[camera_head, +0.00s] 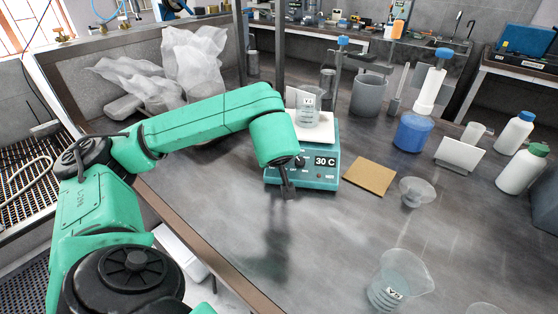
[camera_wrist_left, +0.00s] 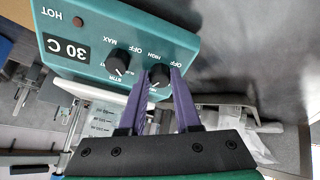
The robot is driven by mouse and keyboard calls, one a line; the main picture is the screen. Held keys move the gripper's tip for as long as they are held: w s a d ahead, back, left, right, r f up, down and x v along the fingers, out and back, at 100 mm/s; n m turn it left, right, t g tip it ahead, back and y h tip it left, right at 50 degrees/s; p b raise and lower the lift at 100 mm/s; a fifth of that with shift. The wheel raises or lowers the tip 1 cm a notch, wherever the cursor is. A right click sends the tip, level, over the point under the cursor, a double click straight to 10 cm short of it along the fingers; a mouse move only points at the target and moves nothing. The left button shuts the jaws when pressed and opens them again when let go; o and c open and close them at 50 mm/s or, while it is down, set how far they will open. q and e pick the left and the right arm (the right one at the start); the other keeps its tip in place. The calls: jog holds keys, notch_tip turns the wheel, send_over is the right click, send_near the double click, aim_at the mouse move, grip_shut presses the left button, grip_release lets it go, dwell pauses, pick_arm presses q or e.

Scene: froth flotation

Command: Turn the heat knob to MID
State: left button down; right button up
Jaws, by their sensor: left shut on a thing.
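The teal hot plate (camera_head: 322,180) stands on the bench and its display reads 30 C. It also shows upside down in the left wrist view (camera_wrist_left: 110,35). My left gripper (camera_wrist_left: 160,72) is at its front panel, with its purple fingers shut on the heat knob (camera_wrist_left: 158,76), beside the labels OFF and HIGH. The knob's white mark is partly visible, but its exact setting is hard to read. The STIR knob (camera_wrist_left: 117,63) is next to it and free. In the head view my left gripper (camera_head: 288,192) hides the heat knob. My right gripper is not in view.
A glass beaker (camera_head: 308,106) stands on the plate's white top. A tan square pad (camera_head: 369,176) and a small glass dish (camera_head: 415,191) lie to the right. A larger beaker (camera_head: 398,281) is at the front.

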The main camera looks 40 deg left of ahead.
pick_arm(q)
jog(key=shift+m, duration=1.3)
jog(key=shift+t, duration=0.3)
jog(key=c, duration=0.6)
grip_release()
jog(key=shift+s, duration=0.1)
jog(key=shift+r, duration=0.1)
jog(key=p+v, duration=0.2)
jog(key=v, duration=1.2)
jog(key=shift+s+r+p, duration=0.2)
jog(key=shift+r+p, duration=0.1)
